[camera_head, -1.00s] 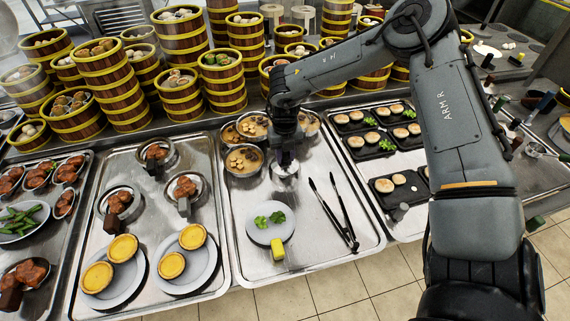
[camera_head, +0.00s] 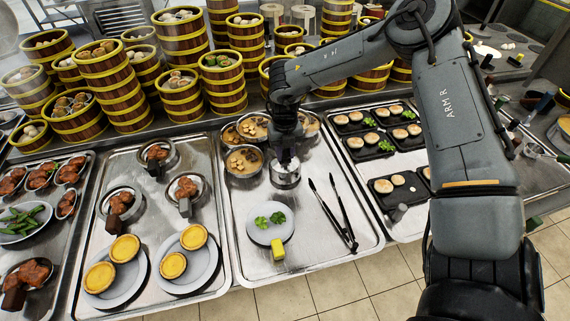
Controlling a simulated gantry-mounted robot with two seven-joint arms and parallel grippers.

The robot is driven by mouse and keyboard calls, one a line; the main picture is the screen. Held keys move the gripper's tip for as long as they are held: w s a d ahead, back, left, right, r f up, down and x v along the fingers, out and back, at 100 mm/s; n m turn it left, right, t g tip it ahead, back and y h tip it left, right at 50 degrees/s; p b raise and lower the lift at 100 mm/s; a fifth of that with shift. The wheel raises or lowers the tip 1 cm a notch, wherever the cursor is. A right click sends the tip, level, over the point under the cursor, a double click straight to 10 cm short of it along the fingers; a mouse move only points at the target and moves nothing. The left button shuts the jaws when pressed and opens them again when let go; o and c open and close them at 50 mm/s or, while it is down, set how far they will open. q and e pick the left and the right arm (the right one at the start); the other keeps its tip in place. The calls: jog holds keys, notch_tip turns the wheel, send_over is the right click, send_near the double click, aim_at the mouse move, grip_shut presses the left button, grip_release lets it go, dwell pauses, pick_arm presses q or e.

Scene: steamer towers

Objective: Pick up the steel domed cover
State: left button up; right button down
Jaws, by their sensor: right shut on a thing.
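The steel domed cover (camera_head: 285,178) is small and shiny and stands in the middle tray, just in front of the bowls of brown food. My right gripper (camera_head: 286,162) comes down on it from above and is shut on its top. The fingertips are small and dark here, and partly hide the top of the cover. I cannot tell whether the cover touches the tray. My left gripper is not in view.
Bowls of brown food (camera_head: 243,160) stand close behind the cover. Tall steamer towers (camera_head: 180,45) line the back.

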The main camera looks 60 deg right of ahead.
jog(key=shift+r, duration=0.25)
jog(key=shift+r+p, duration=0.5)
jog(key=shift+r, duration=0.15)
jog(key=shift+r+p, duration=1.05)
jog(key=shift+r, duration=0.7)
